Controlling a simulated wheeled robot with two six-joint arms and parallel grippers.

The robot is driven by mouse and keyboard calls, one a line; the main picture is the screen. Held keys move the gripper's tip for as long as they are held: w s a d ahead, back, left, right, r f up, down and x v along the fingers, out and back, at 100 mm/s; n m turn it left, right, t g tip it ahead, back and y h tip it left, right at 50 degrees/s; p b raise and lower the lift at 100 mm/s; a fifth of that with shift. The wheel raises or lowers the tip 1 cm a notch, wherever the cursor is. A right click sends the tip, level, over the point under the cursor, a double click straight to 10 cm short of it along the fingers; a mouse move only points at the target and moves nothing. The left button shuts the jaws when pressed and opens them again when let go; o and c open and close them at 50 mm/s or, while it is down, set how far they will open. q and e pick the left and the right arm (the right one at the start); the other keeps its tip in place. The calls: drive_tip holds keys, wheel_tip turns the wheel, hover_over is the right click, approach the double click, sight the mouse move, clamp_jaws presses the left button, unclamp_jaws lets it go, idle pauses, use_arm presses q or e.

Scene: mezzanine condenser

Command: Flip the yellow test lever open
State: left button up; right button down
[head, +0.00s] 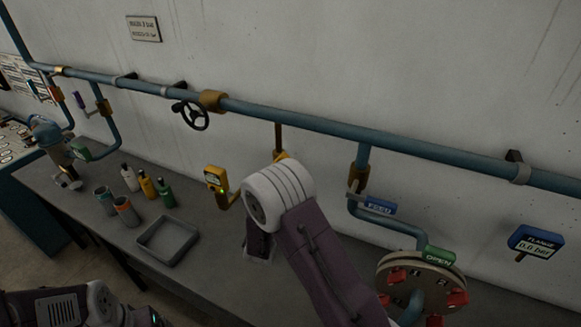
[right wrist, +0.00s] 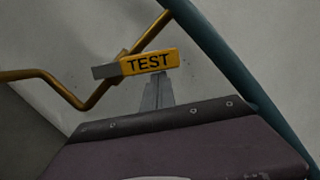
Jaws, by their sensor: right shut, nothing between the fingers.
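The yellow test lever (right wrist: 148,62), marked TEST, lies nearly level across a bent brass pipe in the right wrist view, with a grey block at its left end. My right gripper (right wrist: 158,76) is shut and empty, its fingertips just under the lever's middle. Whether they touch it I cannot tell. In the head view my right arm's white joint hides the lever and most of the gripper. My left arm shows only at the bottom left of that view, and its gripper is not seen.
A blue pipe (head: 310,125) runs along the wall. A yellow meter (head: 215,180) with a green light stands left of my right arm. A grey tray (head: 168,240) and several bottles stand on the bench. A round flange (head: 385,268) and blue FEED lever (head: 380,207) are at right.

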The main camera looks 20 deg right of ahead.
drive_tip(key=shift+w+a+r+n+y+p, duration=0.25)
drive_tip(key=shift+w+a+r+n+p, duration=0.3)
drive_tip(key=shift+n+p, duration=0.45)
drive_tip(key=shift+w+a+r+n+y+p, duration=0.3)
drive_tip(key=shift+w+a+r+n+p, duration=0.25)
drive_tip(key=shift+n+p, duration=0.45)
drive_tip(key=shift+w+a+r+n+y+p, duration=0.25)
drive_tip(key=shift+w+a+r+n+p, duration=0.25)
drive_tip(key=shift+n+p, duration=0.5)
drive_tip(key=shift+w+r, duration=0.1)
drive_tip(key=shift+r, duration=0.05)
